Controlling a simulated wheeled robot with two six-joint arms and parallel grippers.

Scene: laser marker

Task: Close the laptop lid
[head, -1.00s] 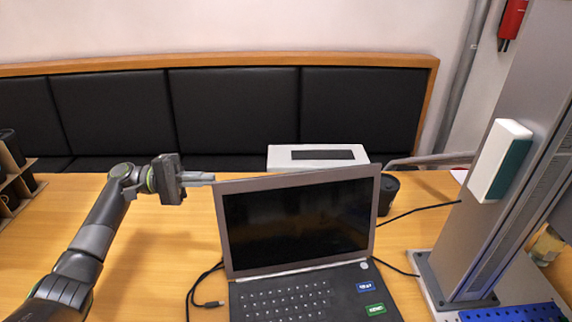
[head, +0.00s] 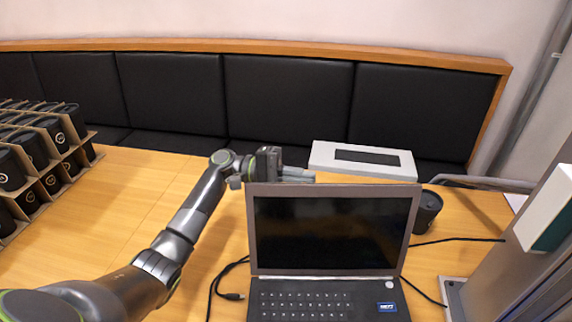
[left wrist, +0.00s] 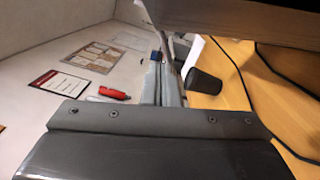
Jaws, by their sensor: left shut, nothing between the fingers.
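The laptop (head: 331,243) stands open on the wooden table, its dark screen facing me and its keyboard (head: 305,306) cut off by the lower edge of the head view. My left gripper (head: 308,174) is shut and empty. In the head view it is at the top edge of the lid, toward the left corner, and appears behind it; I cannot tell whether it touches. In the left wrist view the shut fingers (left wrist: 172,78) point away, below a dark slab at the top right that is probably the lid. My right gripper is not in view.
A white box (head: 335,158) and a black cylinder (head: 427,212) stand behind the laptop. Cables lie on both sides of it. A grey column stands at the right. Racks of black cups (head: 42,150) are at the left. The table between racks and arm is clear.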

